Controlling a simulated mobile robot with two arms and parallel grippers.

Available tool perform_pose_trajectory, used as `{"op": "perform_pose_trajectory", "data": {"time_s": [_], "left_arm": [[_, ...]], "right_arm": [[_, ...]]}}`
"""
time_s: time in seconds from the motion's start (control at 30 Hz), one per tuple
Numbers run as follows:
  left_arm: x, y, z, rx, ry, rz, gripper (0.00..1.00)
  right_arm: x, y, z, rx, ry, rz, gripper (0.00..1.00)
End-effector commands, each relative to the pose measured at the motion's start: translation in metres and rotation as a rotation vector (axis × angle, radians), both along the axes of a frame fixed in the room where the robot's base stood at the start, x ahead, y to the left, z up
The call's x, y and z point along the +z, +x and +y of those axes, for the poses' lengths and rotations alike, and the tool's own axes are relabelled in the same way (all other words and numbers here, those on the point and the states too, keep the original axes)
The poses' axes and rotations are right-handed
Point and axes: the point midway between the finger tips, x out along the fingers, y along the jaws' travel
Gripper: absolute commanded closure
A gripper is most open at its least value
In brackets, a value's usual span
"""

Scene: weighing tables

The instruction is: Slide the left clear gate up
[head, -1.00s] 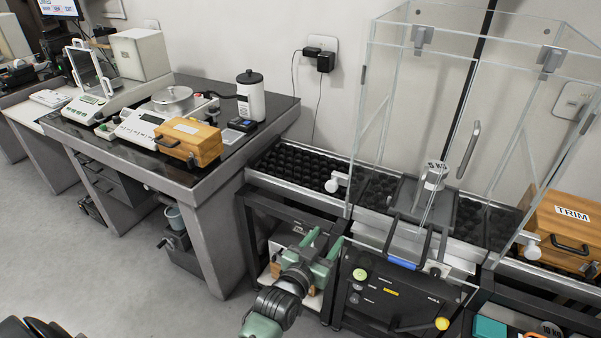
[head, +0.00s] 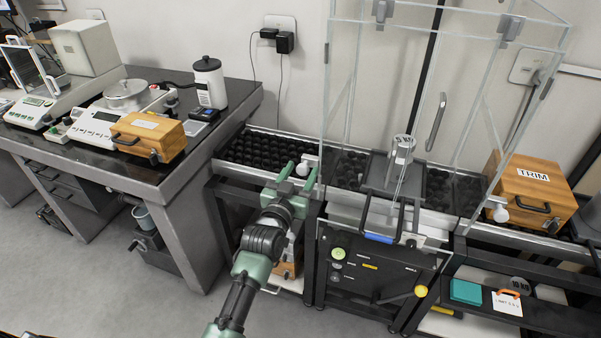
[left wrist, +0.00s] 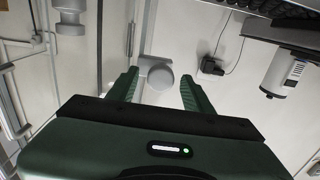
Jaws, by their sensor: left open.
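The clear enclosure's left side pane (head: 340,110), which I take for the left clear gate, stands upright over the roller conveyor in the head view. A white round knob (head: 307,162) sits low beside it. My left gripper (head: 297,176) is open, just in front of and below this knob. In the left wrist view the knob (left wrist: 160,76) shows between the two green fingers (left wrist: 159,84); whether they touch it I cannot tell. My right gripper is not in view.
A 5 KG weight (head: 402,150) stands inside the enclosure. A second white knob (head: 500,214) is at its right, near the TRIM wooden box (head: 532,190). A dark bench (head: 190,165) with scales and a wooden case (head: 148,137) is at left. The black rollers (head: 262,150) left of the enclosure are empty.

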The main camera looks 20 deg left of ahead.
Motion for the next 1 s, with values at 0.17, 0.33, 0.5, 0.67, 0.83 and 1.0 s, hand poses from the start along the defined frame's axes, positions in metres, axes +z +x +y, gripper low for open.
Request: {"op": "perform_pose_trajectory", "data": {"time_s": [0.17, 0.33, 0.5, 0.67, 0.83, 1.0], "left_arm": [[0.000, 0.000, 0.000, 0.000, 0.000, 0.000, 0.60], [0.000, 0.000, 0.000, 0.000, 0.000, 0.000, 1.00], [0.000, 0.000, 0.000, 0.000, 0.000, 0.000, 1.00], [0.000, 0.000, 0.000, 0.000, 0.001, 0.000, 1.00], [0.000, 0.000, 0.000, 0.000, 0.001, 0.000, 1.00], [0.000, 0.000, 0.000, 0.000, 0.001, 0.000, 1.00]], "right_arm": [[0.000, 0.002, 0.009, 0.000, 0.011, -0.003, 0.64], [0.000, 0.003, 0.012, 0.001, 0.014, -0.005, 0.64], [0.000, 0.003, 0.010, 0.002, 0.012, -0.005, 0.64], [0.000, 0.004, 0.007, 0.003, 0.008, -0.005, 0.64], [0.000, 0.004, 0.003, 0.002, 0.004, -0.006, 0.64], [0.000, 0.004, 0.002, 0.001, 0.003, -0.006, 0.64]]}}
